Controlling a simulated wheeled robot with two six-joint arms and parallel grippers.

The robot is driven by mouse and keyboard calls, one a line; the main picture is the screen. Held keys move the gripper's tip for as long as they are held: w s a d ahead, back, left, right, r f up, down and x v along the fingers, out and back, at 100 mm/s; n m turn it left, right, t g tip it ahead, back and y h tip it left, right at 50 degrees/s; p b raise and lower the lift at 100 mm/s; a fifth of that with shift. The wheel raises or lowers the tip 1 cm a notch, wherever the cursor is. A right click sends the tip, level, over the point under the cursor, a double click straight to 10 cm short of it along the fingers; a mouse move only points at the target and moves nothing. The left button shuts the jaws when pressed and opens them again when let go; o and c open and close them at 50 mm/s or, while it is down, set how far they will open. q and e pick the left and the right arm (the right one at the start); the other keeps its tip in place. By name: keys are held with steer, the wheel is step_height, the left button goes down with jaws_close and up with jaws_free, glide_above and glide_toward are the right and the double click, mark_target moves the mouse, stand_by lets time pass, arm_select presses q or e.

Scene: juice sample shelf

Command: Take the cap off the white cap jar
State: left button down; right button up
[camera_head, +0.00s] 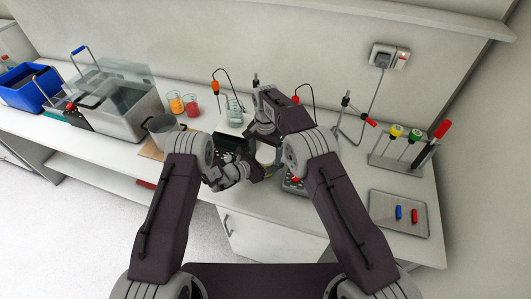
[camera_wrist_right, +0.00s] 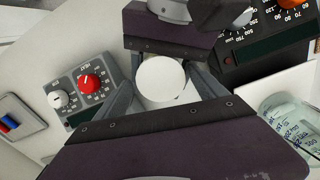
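The white cap jar (camera_head: 265,155) is in the middle of the head view, between my two grippers, and is largely hidden by them. In the right wrist view its round white cap (camera_wrist_right: 161,81) faces the camera. My right gripper (camera_head: 267,143) comes down over the jar from above. Its fingers lie on both sides of the cap in the wrist view, with no clear gap. My left gripper (camera_head: 254,172) is at the jar from the left, lower than the right one. Its fingertips are mostly hidden, so its grip does not show.
A heater panel with a red knob (camera_wrist_right: 89,82) and a black device (camera_wrist_right: 262,45) flank the jar. A glass beaker (camera_wrist_right: 290,118) stands close by. A tray (camera_head: 399,225) and a rack (camera_head: 384,162) are right; a pot (camera_head: 162,125) and juice beakers (camera_head: 176,103) are left.

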step_height(320, 180, up, 4)
steer(key=shift+r, duration=0.25)
step_height(320, 180, up, 2)
steer(key=m, duration=0.4)
steer(key=shift+w+r+m, duration=0.15)
steer(key=shift+r+m, duration=0.05)
steer(key=shift+m, duration=0.1)
steer(key=shift+r+m, duration=0.5)
steer(key=shift+m, duration=0.6)
step_height(320, 180, down, 8)
